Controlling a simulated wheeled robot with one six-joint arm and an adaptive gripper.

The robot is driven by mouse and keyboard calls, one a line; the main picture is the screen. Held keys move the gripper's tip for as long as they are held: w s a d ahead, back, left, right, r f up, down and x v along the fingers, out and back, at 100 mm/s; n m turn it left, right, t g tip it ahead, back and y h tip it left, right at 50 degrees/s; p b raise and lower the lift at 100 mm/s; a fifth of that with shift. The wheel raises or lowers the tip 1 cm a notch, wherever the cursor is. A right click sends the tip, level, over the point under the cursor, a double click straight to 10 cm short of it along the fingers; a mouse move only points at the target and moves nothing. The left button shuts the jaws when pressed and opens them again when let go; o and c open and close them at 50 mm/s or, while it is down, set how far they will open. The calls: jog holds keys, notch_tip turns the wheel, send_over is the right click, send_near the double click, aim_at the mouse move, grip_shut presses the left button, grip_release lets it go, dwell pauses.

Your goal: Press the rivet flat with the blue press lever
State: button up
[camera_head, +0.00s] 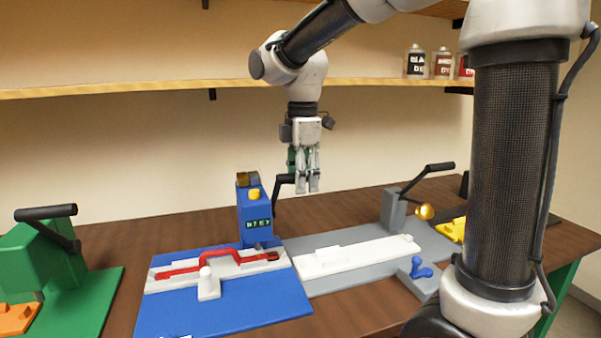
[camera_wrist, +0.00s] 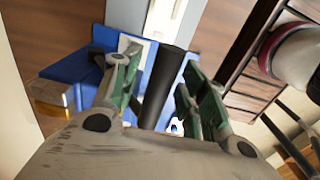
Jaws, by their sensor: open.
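The blue press (camera_head: 255,214) stands at the back of its blue base. Its black lever (camera_head: 285,180) sticks out to the right from the press, toward my gripper. My gripper (camera_head: 307,188) is open and points down just right of the press. In the wrist view the dark lever bar (camera_wrist: 162,88) shows between the two open fingers (camera_wrist: 158,72); I cannot tell whether they touch it. A red strap (camera_head: 215,258) lies on a white fixture (camera_head: 168,281) on the blue base (camera_head: 230,318). The rivet is too small to make out.
A green press (camera_head: 45,255) with a black lever stands at the left. A grey press (camera_head: 393,212) on a grey base (camera_head: 320,284) with a white block (camera_head: 355,257) stands at the right. A shelf (camera_head: 150,89) with bottles runs along the wall behind.

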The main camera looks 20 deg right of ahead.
jog(key=c, duration=0.8)
jog(key=shift+s+f, duration=0.75)
jog(key=shift+s, duration=0.05)
jog(key=s+f, duration=0.2)
jog(key=f, duration=0.5)
jog(key=s+f, duration=0.3)
jog(key=f, duration=0.4)
jog(key=shift+s+f, duration=0.2)
jog(key=shift+s, duration=0.15)
dwell(1.2)
jog(key=shift+r, duration=0.15)
